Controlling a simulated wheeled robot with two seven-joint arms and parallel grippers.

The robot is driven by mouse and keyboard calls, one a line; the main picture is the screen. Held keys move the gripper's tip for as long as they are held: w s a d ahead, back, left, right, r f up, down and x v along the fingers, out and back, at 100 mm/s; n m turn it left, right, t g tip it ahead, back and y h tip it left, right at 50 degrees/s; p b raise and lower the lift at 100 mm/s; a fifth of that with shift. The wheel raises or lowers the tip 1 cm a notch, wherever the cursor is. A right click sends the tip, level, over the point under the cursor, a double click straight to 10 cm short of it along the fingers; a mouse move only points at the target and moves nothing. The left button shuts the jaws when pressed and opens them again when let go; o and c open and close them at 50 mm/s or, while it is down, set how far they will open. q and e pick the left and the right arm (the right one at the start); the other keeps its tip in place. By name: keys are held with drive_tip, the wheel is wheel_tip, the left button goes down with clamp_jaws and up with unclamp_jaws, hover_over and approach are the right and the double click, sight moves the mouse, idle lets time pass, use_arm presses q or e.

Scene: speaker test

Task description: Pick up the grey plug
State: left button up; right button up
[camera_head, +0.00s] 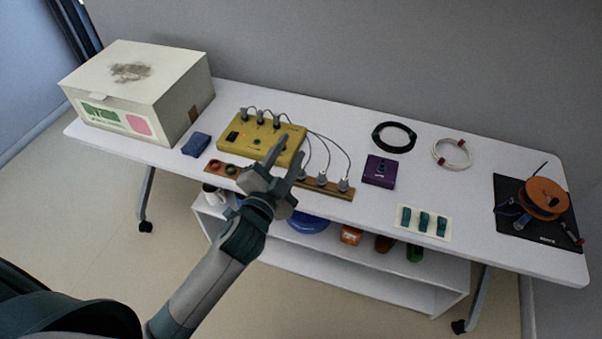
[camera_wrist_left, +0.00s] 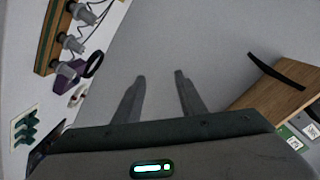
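Several grey plugs show in the head view. Three, including one grey plug (camera_head: 344,185), stand in a wooden strip (camera_head: 325,192) at the front edge of the table, with cables running back to a yellow box (camera_head: 240,138). In the left wrist view grey plugs (camera_wrist_left: 72,43) stand in the strip (camera_wrist_left: 50,40) at the upper left. My left gripper (camera_head: 287,153) is open and empty, in front of the yellow box in the picture and left of these plugs. Its fingers (camera_wrist_left: 160,78) show apart with nothing between them. The strip's middle is hidden behind the gripper. My right gripper is out of view.
A large carton (camera_head: 185,110) stands at the left with a blue block (camera_head: 196,144) beside it. A purple box (camera_head: 379,171), a black cable coil (camera_head: 394,137), a switch plate (camera_head: 424,222) and an orange reel (camera_head: 542,198) lie to the right. A low shelf (camera_head: 340,262) stands below.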

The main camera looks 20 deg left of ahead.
use_arm(q)
drive_tip(key=w+d+r+m+t+h, duration=0.2)
drive_tip(key=w+d+r+m+h, duration=0.1)
drive_tip(key=d+r+m+h, duration=1)
drive_tip(key=s+d+m+g+h, duration=0.2)
drive_tip(key=d+m+g, duration=0.3)
drive_tip(key=m+g, duration=0.4)
drive_tip(key=s+d+m+g+h, duration=0.2)
drive_tip(key=d+m+g+h, duration=0.15)
drive_tip(key=m+g, duration=0.6)
drive_tip(key=w+a+f+m+y, duration=0.3)
drive_tip(key=a+f+m+y, duration=0.2)
drive_tip(key=f+m+y, duration=0.5)
drive_tip(key=w+a+y, duration=0.3)
drive_tip(key=a+y, duration=0.1)
drive_tip(key=a, duration=0.5)
drive_tip(key=w+a+f+n+y, duration=0.1)
drive_tip(key=a+y, duration=0.3)
drive_tip(key=a, duration=0.6)
drive_tip(key=shift+w+a+f, duration=0.3)
drive_tip(key=shift+w, duration=0.6)
